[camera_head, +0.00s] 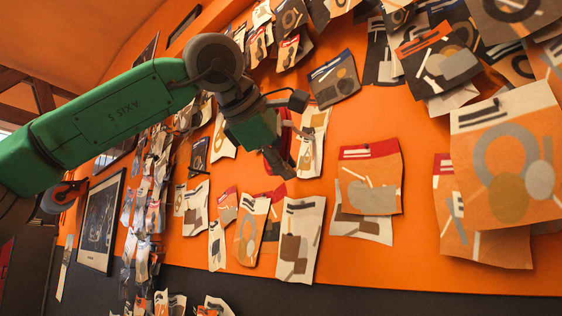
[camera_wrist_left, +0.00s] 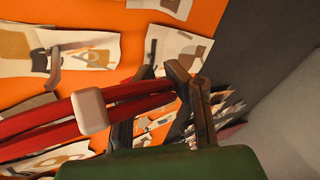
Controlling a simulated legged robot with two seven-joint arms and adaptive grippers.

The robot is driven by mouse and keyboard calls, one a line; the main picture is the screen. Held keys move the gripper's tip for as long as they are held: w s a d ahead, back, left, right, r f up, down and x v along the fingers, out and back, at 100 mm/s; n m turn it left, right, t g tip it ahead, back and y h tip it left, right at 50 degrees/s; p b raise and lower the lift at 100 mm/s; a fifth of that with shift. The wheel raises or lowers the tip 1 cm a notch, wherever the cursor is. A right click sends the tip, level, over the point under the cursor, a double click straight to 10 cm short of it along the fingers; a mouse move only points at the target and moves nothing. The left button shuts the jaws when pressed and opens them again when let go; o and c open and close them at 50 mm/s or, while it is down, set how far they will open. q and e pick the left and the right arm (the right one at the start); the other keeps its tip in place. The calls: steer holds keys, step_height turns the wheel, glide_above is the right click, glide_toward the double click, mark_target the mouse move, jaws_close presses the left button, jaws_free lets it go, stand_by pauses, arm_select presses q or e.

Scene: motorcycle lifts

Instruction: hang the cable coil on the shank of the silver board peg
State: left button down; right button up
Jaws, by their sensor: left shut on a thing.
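The red cable coil (camera_wrist_left: 40,117) shows in the left wrist view as red bands running from the left edge to between my fingers. My left gripper (camera_head: 281,163) is shut on it, in front of the orange board; its dark fingers also show in the left wrist view (camera_wrist_left: 158,95). In the head view the coil is mostly hidden by the gripper. A grey bar (camera_head: 301,131), which may be the silver peg, shows just right of the gripper. A pale rounded block (camera_wrist_left: 89,110) overlaps the coil; I cannot tell whether it belongs to the peg. My right gripper is not in view.
The orange wall (camera_head: 345,120) carries many curled printed cards, such as a large one (camera_head: 508,160) at right and a red-topped one (camera_head: 370,178) nearer the middle. A framed picture (camera_head: 100,225) hangs at left. Cards lie close around the gripper.

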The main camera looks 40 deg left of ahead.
arm_select(q)
steer(key=shift+w+d+f+p, duration=0.15)
steer(key=shift+w+f+p, duration=0.1)
steer(key=shift+w, duration=1)
steer(key=shift+w+d+f+p, duration=0.1)
steer(key=shift+w+f+p, duration=0.15)
steer(key=shift+w, duration=1.05)
steer(key=shift+w+d+f+p, duration=0.2)
steer(key=shift+w+p, duration=0.1)
steer(key=shift+w, duration=0.95)
steer(key=shift+w+f, duration=0.15)
steer(key=shift+w, duration=0.1)
steer(key=c, duration=1.8)
jaws_free()
steer(key=shift+o, duration=1.2)
steer(key=shift+a, duration=0.2)
